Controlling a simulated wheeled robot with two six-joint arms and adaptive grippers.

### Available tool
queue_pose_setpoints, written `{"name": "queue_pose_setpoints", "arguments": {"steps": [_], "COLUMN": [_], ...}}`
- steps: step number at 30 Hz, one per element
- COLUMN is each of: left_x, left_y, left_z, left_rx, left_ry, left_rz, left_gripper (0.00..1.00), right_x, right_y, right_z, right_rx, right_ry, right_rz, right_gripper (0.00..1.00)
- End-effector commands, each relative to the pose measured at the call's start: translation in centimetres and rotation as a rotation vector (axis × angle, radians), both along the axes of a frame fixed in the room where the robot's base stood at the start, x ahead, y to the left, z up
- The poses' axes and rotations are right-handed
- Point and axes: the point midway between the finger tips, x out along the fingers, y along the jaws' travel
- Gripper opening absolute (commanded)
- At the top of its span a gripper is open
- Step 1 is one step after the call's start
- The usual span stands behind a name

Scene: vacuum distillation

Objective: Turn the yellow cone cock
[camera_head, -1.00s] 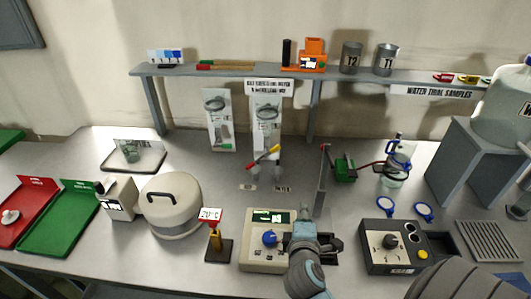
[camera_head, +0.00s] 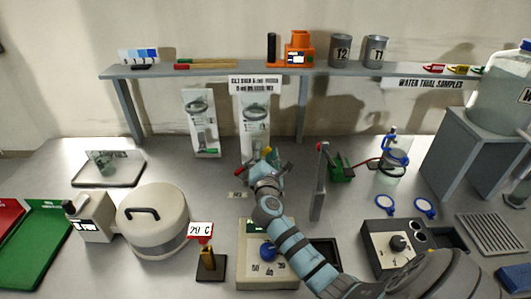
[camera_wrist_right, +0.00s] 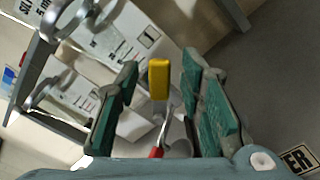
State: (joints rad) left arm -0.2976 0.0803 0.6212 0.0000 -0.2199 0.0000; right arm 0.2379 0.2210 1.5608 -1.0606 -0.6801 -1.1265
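The yellow cone cock (camera_wrist_right: 158,80) shows in the right wrist view as a short yellow handle on a thin metal stem. My right gripper (camera_wrist_right: 160,92) is open, with one green-padded finger on each side of the yellow handle and gaps between. I cannot tell how deep the handle lies between the fingers. A red handle (camera_wrist_right: 155,152) shows just below it. In the head view my right gripper (camera_head: 264,165) covers most of the taps. A red handle end (camera_head: 240,163) sticks out at its left. My left gripper is not in view.
A grey upright post (camera_head: 319,185) stands right of my right arm. A control box with a blue knob (camera_head: 267,250) lies beneath the arm. A green clamp-like device (camera_head: 342,172) and a flask (camera_head: 391,165) stand further right. The shelf (camera_head: 215,69) runs behind.

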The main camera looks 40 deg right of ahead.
Motion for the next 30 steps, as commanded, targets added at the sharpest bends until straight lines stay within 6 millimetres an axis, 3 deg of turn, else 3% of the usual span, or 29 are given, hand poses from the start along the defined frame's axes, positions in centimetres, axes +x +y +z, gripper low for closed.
{"name": "queue_pose_setpoints", "arguments": {"steps": [9, 16, 30], "left_x": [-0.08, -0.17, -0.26], "left_y": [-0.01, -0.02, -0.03], "left_z": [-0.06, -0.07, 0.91], "left_rx": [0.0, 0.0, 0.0], "left_ry": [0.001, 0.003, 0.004], "left_rz": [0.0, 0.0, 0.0], "left_gripper": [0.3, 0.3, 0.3], "right_x": [0.47, 0.45, 0.55], "right_y": [-0.39, -0.37, -0.2], "right_z": [0.01, -0.01, 0.35], "right_rx": [0.001, 0.001, -0.05], "right_ry": [0.0, 0.0, 0.042], "right_rz": [-0.001, -0.001, -0.001], "right_gripper": [0.35, 0.0, 0.0]}}
